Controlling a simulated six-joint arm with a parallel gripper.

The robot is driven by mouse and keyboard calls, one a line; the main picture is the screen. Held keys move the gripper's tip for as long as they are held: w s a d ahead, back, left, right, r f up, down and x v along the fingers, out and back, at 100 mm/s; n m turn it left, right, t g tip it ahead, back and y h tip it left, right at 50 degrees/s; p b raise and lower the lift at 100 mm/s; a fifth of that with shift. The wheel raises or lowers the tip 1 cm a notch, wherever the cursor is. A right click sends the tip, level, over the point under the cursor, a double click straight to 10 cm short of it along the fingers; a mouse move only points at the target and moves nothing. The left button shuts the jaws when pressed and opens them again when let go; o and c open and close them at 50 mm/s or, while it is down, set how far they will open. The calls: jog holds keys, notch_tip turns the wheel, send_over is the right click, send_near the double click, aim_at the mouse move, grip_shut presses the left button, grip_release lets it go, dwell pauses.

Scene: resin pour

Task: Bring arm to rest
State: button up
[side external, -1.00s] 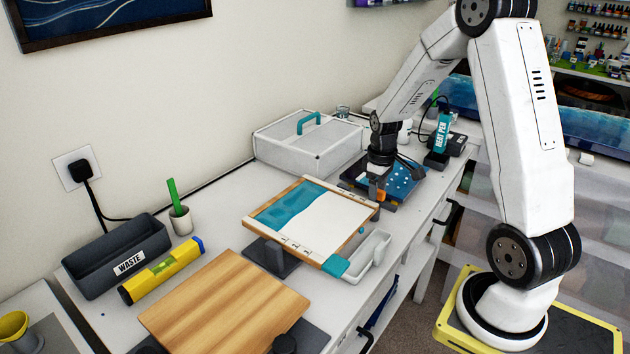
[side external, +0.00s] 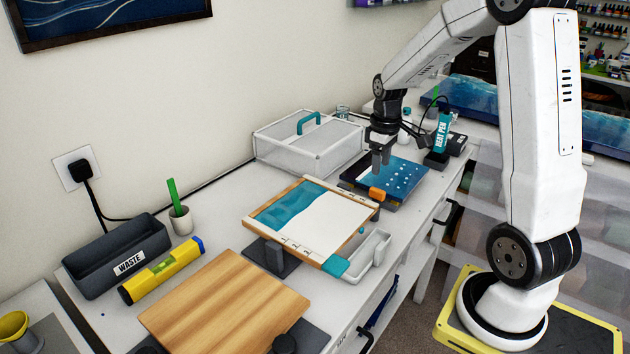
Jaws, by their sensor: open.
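My gripper (side external: 381,168) is open and empty, pointing down above the blue panel with white dots (side external: 405,177). A small orange piece (side external: 377,194) sits at the panel's near left edge, below my gripper and apart from it. The framed board (side external: 325,222), with teal and white areas and a wooden rim, lies to the left of my gripper.
A white lidded box (side external: 305,150) with a teal handle stands behind. The heat pen (side external: 443,132) stands at right. A narrow white tray (side external: 370,255), wooden board (side external: 222,305), yellow level (side external: 160,270) and waste bin (side external: 115,255) are nearer. Free tabletop is limited.

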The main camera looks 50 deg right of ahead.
jog(key=shift+t, duration=0.7)
jog(key=a, duration=0.4)
jog(key=a+f, duration=0.1)
jog(key=a, duration=0.3)
jog(key=a+f, duration=0.1)
jog(key=a, duration=0.3)
jog(key=shift+s+a+f, duration=0.1)
jog(key=shift+s, duration=0.05)
jog(key=s+a+f+t, duration=0.1)
jog(key=s+a, duration=0.3)
jog(key=a, duration=0.5)
jog(key=shift+s+a+f, duration=0.3)
jog(key=shift+f, duration=0.25)
